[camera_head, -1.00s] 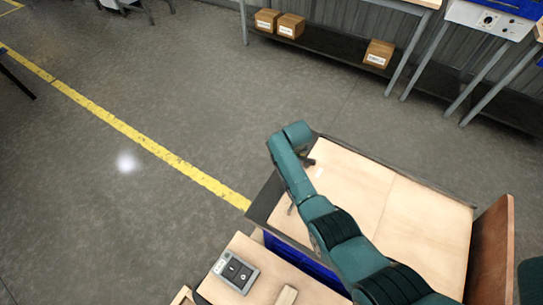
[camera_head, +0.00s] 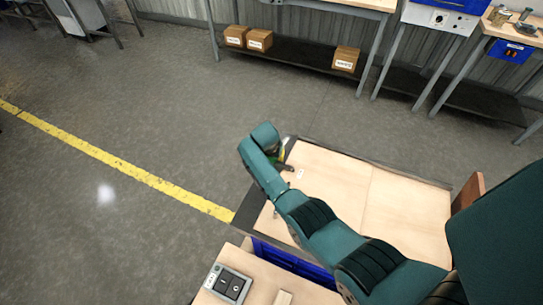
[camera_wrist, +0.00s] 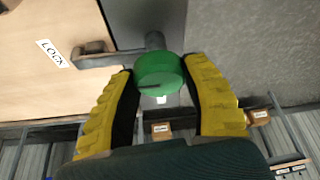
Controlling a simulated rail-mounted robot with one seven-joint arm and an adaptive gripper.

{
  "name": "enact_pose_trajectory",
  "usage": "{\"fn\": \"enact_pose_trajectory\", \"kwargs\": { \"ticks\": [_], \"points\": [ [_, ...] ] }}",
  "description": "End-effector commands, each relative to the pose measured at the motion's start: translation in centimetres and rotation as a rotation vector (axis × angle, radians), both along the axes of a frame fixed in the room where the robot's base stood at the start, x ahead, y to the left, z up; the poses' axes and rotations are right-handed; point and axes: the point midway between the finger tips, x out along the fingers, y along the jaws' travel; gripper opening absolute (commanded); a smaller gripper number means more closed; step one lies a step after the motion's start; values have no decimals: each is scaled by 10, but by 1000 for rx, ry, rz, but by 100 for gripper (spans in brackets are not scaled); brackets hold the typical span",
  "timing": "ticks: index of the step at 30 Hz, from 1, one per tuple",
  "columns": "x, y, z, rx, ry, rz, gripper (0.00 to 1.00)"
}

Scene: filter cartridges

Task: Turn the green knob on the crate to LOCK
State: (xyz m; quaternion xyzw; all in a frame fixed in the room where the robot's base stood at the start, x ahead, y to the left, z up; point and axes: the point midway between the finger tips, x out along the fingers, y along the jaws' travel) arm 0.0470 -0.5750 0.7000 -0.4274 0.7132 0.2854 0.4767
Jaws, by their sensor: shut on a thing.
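The green knob (camera_wrist: 158,72) sits in the middle of the wrist view, with a short dark mark on its face pointing left. My gripper (camera_wrist: 160,78) has its yellow-padded fingers on either side of the knob and is shut on it. A dark metal bar with a bracket (camera_wrist: 95,54) runs left from the post behind the knob. A white LOCK label (camera_wrist: 54,53) lies on the wood just left of it. In the head view my arm reaches the far left corner of the crate (camera_head: 405,220); my wrist mostly hides the knob.
A dark strip (camera_head: 246,212) edges the crate's left side. Cardboard boxes (camera_head: 258,40) stand on a shelf at the back. The floor to the left is open.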

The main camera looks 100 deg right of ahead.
Motion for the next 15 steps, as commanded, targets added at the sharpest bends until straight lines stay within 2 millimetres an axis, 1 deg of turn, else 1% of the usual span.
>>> {"fn": "enact_pose_trajectory", "kwargs": {
  "ticks": [1, 2, 3, 6, 15],
  "points": [
    [0, 3, -4, 7, -1, -1, 8],
    [0, 3, -4, 7, -1, -1, 52],
    [0, 2, -4, 7, 0, -1, 60],
    [0, 2, -3, 4, 0, -1, 77],
    [0, 1, 0, 1, 0, 1, 77]
  ]
}}
